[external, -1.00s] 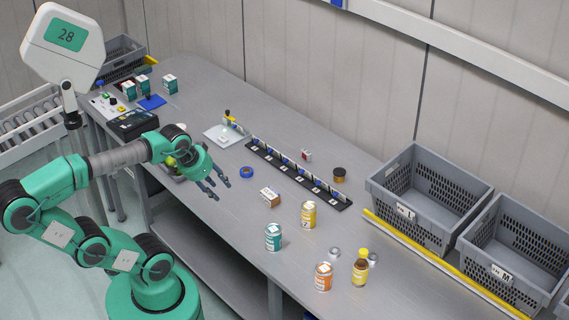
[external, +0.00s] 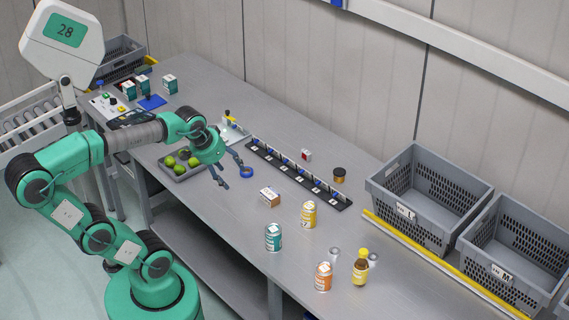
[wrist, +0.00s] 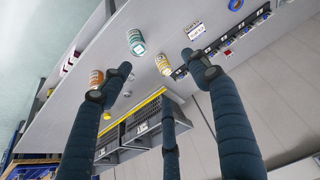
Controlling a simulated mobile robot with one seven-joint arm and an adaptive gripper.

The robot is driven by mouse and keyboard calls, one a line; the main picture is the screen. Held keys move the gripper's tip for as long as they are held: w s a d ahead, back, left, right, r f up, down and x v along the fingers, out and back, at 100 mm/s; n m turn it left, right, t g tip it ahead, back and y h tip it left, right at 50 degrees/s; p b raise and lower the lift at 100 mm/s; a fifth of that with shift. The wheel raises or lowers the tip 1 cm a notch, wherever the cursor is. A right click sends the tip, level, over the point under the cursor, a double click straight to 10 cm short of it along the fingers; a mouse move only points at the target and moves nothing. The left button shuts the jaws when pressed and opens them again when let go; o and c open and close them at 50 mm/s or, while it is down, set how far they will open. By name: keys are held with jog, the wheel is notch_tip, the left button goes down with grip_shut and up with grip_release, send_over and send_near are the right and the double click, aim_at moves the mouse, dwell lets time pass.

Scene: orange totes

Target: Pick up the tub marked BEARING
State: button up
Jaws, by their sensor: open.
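Three labelled tubs stand upright on the grey bench: a teal one (external: 273,238), a yellow one (external: 308,215) and an orange one (external: 323,277). Their print is too small to read, so I cannot tell which is marked BEARING. In the wrist view the teal tub (wrist: 136,44), yellow tub (wrist: 162,65) and orange tub (wrist: 96,79) show beyond my fingers. My gripper (external: 233,178) is open and empty above the bench, left of and behind the tubs, close to a blue tape ring (external: 246,172).
A small labelled box (external: 269,197) lies between my gripper and the tubs. A black rail (external: 297,174) runs behind. Grey crates (external: 428,200) line the right back. A tray of green fruit (external: 184,175) sits left of my gripper.

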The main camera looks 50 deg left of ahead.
jog(key=w+r+n+g+p, duration=0.25)
jog(key=w+p, duration=0.55)
jog(key=w, duration=2.5)
jog(key=w+a+f+n+g+p, duration=0.1)
jog(key=w+f+p, duration=0.6)
jog(key=w+f, duration=1.5)
jog(key=shift+w+a+n+y, duration=0.2)
jog(key=shift+w+n+y, duration=0.15)
jog(key=shift+w, duration=0.6)
jog(key=shift+f+g, duration=0.1)
jog(key=shift+g, duration=0.15)
send_over(340, 171)
jog(key=f, duration=0.8)
jog(key=shift+s, duration=0.25)
jog(key=shift+f, duration=0.2)
